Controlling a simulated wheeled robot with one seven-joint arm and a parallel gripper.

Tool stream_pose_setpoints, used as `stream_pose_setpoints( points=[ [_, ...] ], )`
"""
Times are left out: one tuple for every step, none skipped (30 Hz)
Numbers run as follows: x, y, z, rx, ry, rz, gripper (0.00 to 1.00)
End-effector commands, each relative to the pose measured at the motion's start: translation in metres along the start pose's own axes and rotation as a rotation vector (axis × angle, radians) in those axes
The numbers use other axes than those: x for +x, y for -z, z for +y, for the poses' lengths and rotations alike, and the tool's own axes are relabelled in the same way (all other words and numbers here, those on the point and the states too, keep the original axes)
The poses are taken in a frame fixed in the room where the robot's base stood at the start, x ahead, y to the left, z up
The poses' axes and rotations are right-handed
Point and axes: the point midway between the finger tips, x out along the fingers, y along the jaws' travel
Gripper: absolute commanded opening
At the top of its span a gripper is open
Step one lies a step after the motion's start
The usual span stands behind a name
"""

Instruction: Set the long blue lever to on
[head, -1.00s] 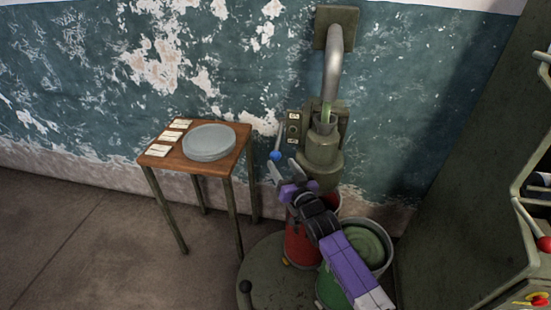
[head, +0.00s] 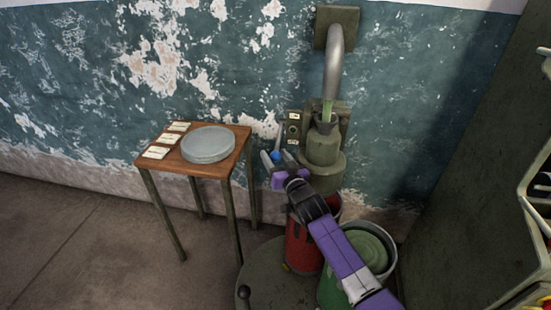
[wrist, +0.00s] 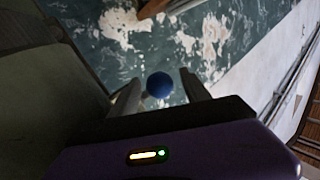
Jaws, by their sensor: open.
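The long lever is a thin grey rod with a blue ball knob (head: 276,156). It hangs down, slightly tilted, at the left of the grey-green machine (head: 324,150), with the knob at its lower end. My gripper (head: 277,159) is open at the knob, one finger to each side in the head view. In the wrist view the blue knob (wrist: 159,85) shows between my two fingers. I cannot tell whether a finger touches it. A small plate with pale labels (head: 293,130) is beside the rod; its writing is too small to read.
A small wooden table (head: 225,165) with a grey round lid (head: 208,144) and several cards stands to the left. A red bucket (head: 303,245) and a green bucket (head: 375,250) stand below the machine. A dark cabinet (head: 460,170) is at the right.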

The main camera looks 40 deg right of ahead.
Motion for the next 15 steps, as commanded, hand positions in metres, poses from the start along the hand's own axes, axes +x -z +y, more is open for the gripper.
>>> stream_pose_setpoints(
  points=[
    [0.0007, 0.0, -0.0004, 0.0, 0.0, 0.0, 0.55],
    [0.0009, 0.0, -0.0003, 0.0, 0.0, 0.0, 0.55],
    [0.001, 0.0002, -0.0003, 0.0, 0.0, 0.0, 0.55],
    [0.001, 0.0002, -0.0002, 0.0, 0.0, 0.0, 0.55],
    [0.0009, 0.0002, -0.0002, 0.0, 0.0, 0.0, 0.55],
    [0.0009, 0.0002, -0.0001, 0.0, 0.0, 0.0, 0.55],
    [0.0009, 0.0003, -0.0001, 0.0, 0.0, 0.0, 0.55],
    [0.0008, 0.0003, -0.0001, 0.0, 0.0, 0.0, 0.55],
    [0.0008, 0.0002, -0.0001, 0.0, 0.0, 0.0, 0.49],
    [0.0008, 0.0002, -0.0001, 0.0, 0.0, 0.0, 0.43],
    [0.0008, 0.0002, -0.0001, 0.0, 0.0, 0.0, 0.37],
    [0.0008, 0.0002, -0.0001, 0.0, 0.0, 0.0, 0.3],
    [0.0007, 0.0002, -0.0001, 0.0, 0.0, 0.0, 0.24],
    [0.0007, 0.0002, -0.0001, 0.0, 0.0, 0.0, 0.18],
    [0.0007, 0.0001, -0.0002, 0.0, 0.0, 0.0, 0.1]
  ],
)
